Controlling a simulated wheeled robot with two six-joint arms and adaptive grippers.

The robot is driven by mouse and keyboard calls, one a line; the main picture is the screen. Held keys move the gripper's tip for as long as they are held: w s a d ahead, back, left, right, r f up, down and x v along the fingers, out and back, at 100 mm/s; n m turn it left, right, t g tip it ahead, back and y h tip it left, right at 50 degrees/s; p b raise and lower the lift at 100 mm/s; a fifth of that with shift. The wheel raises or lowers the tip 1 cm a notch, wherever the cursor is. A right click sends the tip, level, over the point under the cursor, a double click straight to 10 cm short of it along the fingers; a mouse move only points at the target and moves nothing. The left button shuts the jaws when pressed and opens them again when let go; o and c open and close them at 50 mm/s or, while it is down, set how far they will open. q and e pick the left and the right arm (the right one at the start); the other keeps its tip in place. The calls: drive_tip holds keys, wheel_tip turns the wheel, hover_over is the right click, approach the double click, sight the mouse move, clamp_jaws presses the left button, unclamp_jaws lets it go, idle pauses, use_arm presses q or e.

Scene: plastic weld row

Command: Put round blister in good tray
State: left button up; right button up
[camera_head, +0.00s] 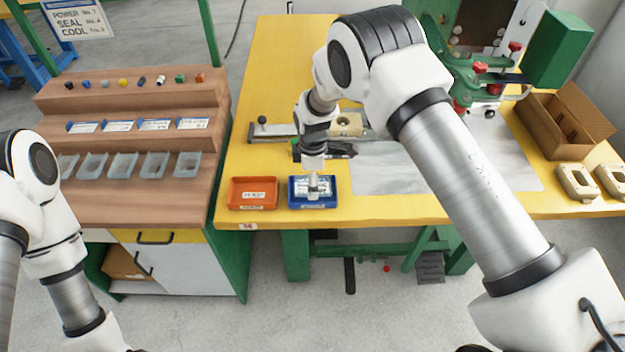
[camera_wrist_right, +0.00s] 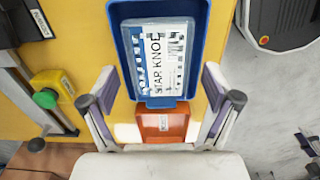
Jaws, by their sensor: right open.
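A white pack printed "STAR KNOB" (camera_wrist_right: 162,58) lies in the blue tray (camera_wrist_right: 123,45) in the right wrist view. In the head view the blue tray (camera_head: 333,203) stands near the table's front edge, with the pack partly hidden by my gripper. I cannot tell whether the pack is the round blister. My right gripper (camera_head: 313,182) is over the blue tray, and in the wrist view its fingers (camera_wrist_right: 162,103) are apart with nothing between them. The orange tray (camera_head: 253,181) is directly left of the blue one. My left arm shows at the lower left, its gripper out of view.
A beige fixture (camera_head: 347,124) sits behind my right gripper. A green press (camera_head: 480,72) and an open carton (camera_head: 570,118) stand at the back right. Two beige blocks (camera_head: 577,182) lie at the right edge. A wooden shelf (camera_head: 130,140) with clear trays is at left.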

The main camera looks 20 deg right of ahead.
wheel_tip(320, 180, up, 12)
drive_tip(key=b, duration=0.1)
drive_tip(key=shift+f+b, duration=0.15)
drive_tip(key=shift+b, duration=0.2)
